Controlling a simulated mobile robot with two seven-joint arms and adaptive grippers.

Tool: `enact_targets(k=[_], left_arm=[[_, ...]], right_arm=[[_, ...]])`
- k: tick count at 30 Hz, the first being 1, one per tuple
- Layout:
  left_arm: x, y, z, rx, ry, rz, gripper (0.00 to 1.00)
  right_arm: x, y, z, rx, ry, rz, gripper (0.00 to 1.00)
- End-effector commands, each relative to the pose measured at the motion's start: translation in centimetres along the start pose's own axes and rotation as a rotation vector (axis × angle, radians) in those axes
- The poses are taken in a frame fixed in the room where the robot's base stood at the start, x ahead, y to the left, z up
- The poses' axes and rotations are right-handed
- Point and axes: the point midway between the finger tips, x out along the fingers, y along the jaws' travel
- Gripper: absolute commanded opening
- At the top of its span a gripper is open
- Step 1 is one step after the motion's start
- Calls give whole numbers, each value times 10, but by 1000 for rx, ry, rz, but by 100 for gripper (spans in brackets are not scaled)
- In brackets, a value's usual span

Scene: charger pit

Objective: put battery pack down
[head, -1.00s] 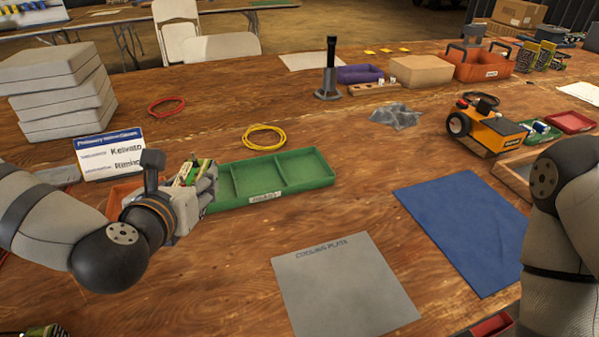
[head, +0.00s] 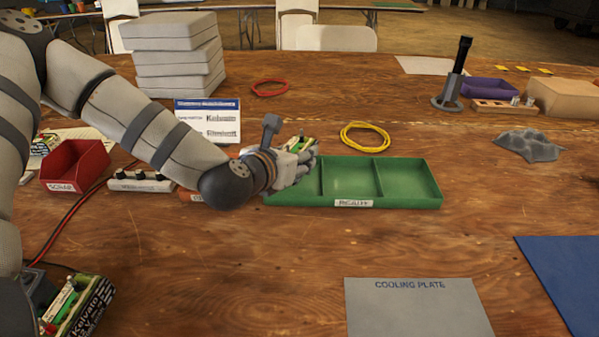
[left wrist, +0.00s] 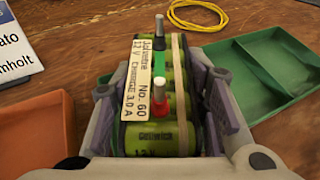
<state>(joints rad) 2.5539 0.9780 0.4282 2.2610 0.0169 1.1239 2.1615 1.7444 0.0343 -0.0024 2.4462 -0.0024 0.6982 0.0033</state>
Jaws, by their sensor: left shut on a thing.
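My left gripper (head: 302,160) is shut on a battery pack (left wrist: 155,100), a bundle of green cells with a cream label reading "No. 60" and a black and a red terminal on top. In the head view the pack (head: 300,144) is mostly hidden by the fingers. The gripper is at the left end of a green three-compartment tray (head: 352,178); the height between pack and tray is hard to judge. The tray's two right compartments look empty; the left one is partly hidden. The grey cooling plate (head: 418,312) lies bare in front. My right gripper is not in view.
Another green pack (head: 68,308) is at the lower left. A red scrap bin (head: 75,166), a name card (head: 208,120) and stacked grey cases (head: 180,55) stand left. A yellow cable coil (head: 365,137) lies behind the tray. Bare wood lies between tray and cooling plate.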

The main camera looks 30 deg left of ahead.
Motion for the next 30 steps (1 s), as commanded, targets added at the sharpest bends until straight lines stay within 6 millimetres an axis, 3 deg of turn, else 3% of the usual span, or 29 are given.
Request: enact_targets(k=[6,11,22,23,24,26,30], left_arm=[[18,7,-10,2,-4,0,0],[30,7,-38,2,0,-1,0],[31,7,-41,-1,-6,-1,0],[31,7,-42,-1,-1,-1,43],[31,7,-42,-1,-2,-1,52],[31,7,-41,-1,-3,-1,61],[31,7,-41,-1,-3,-1,61]], right_arm=[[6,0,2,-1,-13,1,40],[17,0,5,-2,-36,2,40],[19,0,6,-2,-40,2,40],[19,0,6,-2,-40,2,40],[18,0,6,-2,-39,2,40],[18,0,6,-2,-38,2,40],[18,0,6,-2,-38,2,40]])
